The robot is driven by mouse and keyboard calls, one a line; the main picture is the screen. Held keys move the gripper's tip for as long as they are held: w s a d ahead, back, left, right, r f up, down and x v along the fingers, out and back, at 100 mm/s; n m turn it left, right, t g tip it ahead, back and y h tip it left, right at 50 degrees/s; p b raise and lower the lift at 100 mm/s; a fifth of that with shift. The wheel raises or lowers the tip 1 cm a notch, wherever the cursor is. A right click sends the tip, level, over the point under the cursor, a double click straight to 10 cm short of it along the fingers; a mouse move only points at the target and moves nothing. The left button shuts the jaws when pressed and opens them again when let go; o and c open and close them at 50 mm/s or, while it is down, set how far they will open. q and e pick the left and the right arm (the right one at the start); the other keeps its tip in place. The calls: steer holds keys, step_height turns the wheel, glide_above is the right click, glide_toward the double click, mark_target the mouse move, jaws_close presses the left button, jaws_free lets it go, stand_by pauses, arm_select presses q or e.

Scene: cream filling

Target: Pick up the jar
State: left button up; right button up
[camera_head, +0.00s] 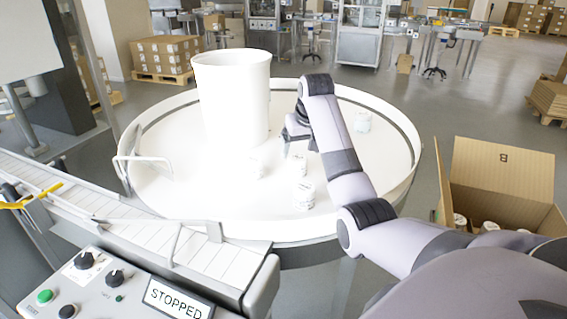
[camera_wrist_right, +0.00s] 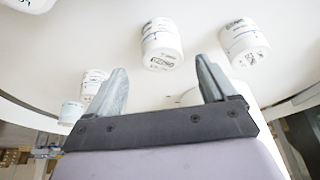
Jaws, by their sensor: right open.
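Several white jars with printed labels stand upright on the white round table (camera_head: 345,200). In the head view, one jar (camera_head: 303,194) is at the front, one jar (camera_head: 257,166) is left of my right gripper (camera_head: 294,140), and another jar (camera_head: 363,121) is at the right. A further jar (camera_head: 297,166) is just below the gripper. In the right wrist view, my right gripper (camera_wrist_right: 163,82) is open, with one jar (camera_wrist_right: 161,44) beyond the gap between its fingers and another jar (camera_wrist_right: 244,42) beyond the right finger. I see no jar held. My left gripper is out of view.
A tall white cylinder (camera_head: 232,100) stands on the table, left of my right arm. A raised rim (camera_head: 408,170) surrounds the table. A slatted conveyor (camera_head: 130,222) and a control panel reading STOPPED (camera_head: 180,299) are at front left. An open cardboard box (camera_head: 503,170) with jars is at right.

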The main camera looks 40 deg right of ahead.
mark_target(298, 157)
steer(key=shift+p+x, duration=0.45)
steer(key=shift+x, duration=2.8)
steer(key=shift+a, duration=0.2)
steer(key=c, duration=1.1)
